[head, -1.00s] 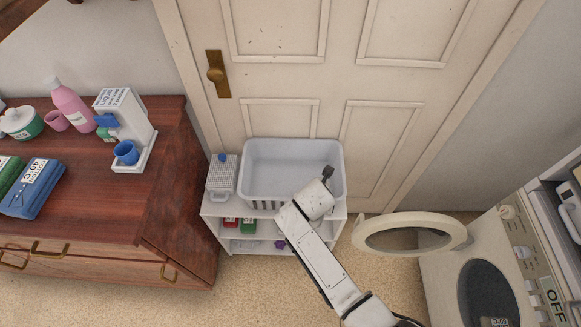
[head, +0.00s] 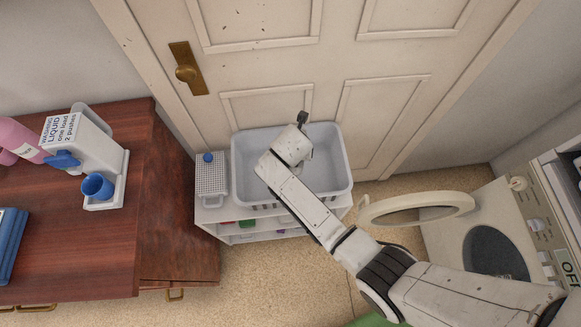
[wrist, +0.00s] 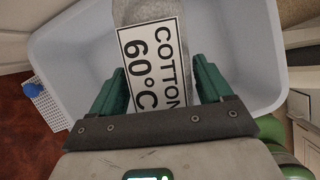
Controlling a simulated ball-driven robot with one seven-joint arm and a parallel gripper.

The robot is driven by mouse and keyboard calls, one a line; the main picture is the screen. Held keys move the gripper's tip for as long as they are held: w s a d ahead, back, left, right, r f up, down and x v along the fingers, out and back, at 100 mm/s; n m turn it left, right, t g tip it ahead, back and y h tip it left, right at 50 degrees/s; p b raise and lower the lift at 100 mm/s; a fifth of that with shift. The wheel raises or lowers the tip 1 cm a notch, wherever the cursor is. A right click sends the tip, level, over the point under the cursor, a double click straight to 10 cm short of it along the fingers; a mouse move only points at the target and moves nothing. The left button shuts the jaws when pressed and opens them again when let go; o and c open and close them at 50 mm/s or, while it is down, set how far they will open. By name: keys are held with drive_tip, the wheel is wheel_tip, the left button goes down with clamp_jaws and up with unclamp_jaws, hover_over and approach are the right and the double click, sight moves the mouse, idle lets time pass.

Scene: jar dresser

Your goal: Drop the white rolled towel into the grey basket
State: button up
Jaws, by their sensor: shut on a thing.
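The white rolled towel (wrist: 150,12) is pale grey-white and carries a label reading "COTTON 60°C". In the wrist view it lies between the two green fingers of my gripper (wrist: 157,82), which is shut on it. The grey basket (head: 240,150) is a pale open tub on a small white shelf by the door. In the wrist view the basket (wrist: 262,70) spreads out behind and around the towel. In the head view my gripper is over the basket, and my wrist hides the fingers and the towel. The gap between towel and basket floor cannot be told.
A small perforated white box (head: 211,180) with a blue knob stands left of the basket. A wooden dresser (head: 160,200) with a detergent dispenser (head: 85,145) and blue cup is at left. An open round washer door (head: 415,208) stands out at right. The door (head: 300,70) is behind.

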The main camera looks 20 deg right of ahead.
drive_tip(key=shift+f+b, duration=2.2)
drive_tip(key=shift+f, duration=0.2)
drive_tip(key=o, duration=1.1)
drive_tip(key=p+v, duration=0.1)
drive_tip(key=v, duration=1)
